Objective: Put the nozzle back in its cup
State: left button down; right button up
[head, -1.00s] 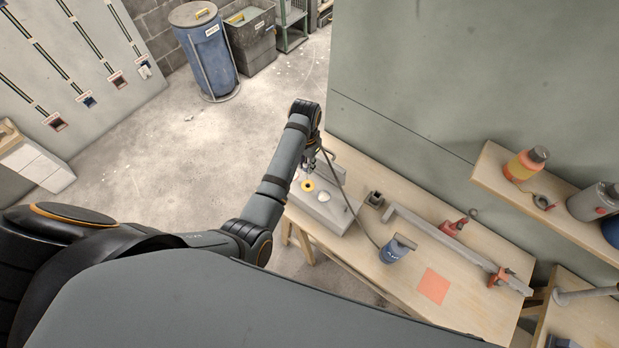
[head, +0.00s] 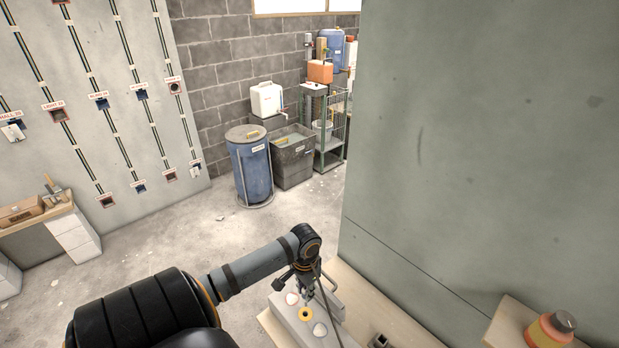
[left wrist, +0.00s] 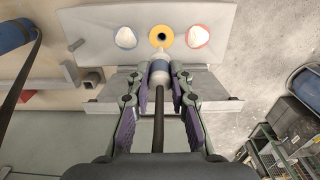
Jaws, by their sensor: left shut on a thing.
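My left gripper (head: 307,293) is above the grey stand (head: 330,315) on the workbench. In the left wrist view the gripper (left wrist: 160,82) is shut on the nozzle (left wrist: 160,70), a pale, blue-grey piece with a dark hose (left wrist: 159,120) trailing back from it. The nozzle's tip points toward an empty cup with a yellow rim (left wrist: 161,36); it appears short of the cup, though the gap is hard to judge. The yellow cup also shows in the head view (head: 305,314). My right gripper is not in view.
White pieces fill the blue-rimmed cup (left wrist: 125,38) and the red-rimmed cup (left wrist: 198,36) on either side. A small square grey block (head: 379,341) is on the bench. A large grey-green wall panel (head: 480,150) stands right of the arm. An orange bottle (head: 550,330) is at lower right.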

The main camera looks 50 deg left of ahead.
pick_arm(q)
jog(key=shift+d, duration=5.2)
jog(key=shift+w+d+f, duration=0.55)
jog(key=shift+w+d, duration=5.1)
jog(key=shift+w, duration=1.05)
notch_tip(320, 180, down, 7)
jog(key=b, duration=0.4)
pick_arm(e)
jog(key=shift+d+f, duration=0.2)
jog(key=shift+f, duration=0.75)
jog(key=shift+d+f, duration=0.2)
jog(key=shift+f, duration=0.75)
pick_arm(q)
jog(key=shift+p, duration=0.55)
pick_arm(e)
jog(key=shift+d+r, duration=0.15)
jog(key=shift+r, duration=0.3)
pick_arm(q)
jog(key=shift+f, duration=0.4)
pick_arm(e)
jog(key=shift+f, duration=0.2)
pick_arm(q)
jog(key=shift+f+b, duration=1.75)
jog(key=shift+f, duration=0.8)
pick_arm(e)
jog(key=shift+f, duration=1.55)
